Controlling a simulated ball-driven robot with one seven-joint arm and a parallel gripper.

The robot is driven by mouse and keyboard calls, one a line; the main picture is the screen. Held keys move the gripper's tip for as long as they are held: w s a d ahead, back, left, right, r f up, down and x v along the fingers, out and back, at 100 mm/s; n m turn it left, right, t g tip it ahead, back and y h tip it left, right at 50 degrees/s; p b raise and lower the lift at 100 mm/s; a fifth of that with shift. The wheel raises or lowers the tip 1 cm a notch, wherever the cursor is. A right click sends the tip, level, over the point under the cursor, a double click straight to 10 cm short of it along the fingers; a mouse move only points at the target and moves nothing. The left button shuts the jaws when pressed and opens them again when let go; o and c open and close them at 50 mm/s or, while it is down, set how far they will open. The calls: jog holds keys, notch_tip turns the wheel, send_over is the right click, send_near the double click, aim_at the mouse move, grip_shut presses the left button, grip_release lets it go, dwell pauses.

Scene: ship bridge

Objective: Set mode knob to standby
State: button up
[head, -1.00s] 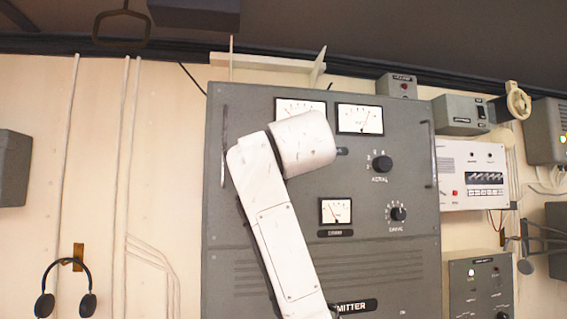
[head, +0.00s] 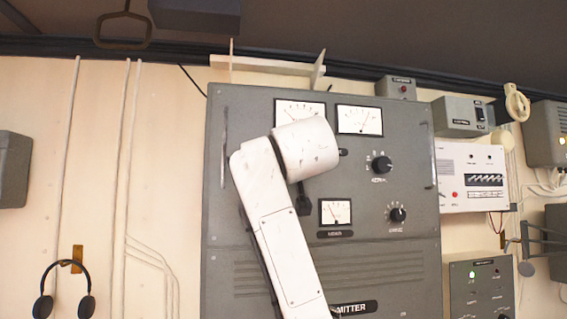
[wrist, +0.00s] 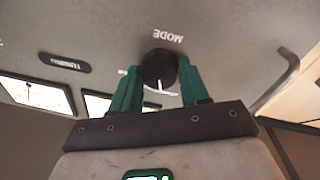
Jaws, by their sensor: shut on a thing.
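The mode knob (wrist: 158,66) is a round black knob on the grey panel in the wrist view, under an upside-down MODE label (wrist: 168,37). A white pointer line shows at its near side. Green fingers of my gripper (wrist: 159,85) stand on both sides of the knob and are shut on it. The position markings around the knob are too small or hidden to read. In the head view my white arm covers the mode knob and most of my gripper on the left of the grey cabinet (head: 225,225).
The cabinet front also carries several meters (head: 359,119), an aerial knob (head: 381,165) and a drive knob (head: 398,214). A metal handle (wrist: 277,82) stands out near the gripper in the wrist view. Headphones (head: 66,290) hang on the wall at left.

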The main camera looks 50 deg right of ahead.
jog(key=o, duration=1.1)
jog(key=shift+c, duration=0.2)
jog(key=shift+a, duration=0.15)
jog(key=b+v, duration=0.4)
jog(key=v, duration=0.6)
jog(key=shift+s, duration=0.3)
jog(key=shift+a, duration=0.15)
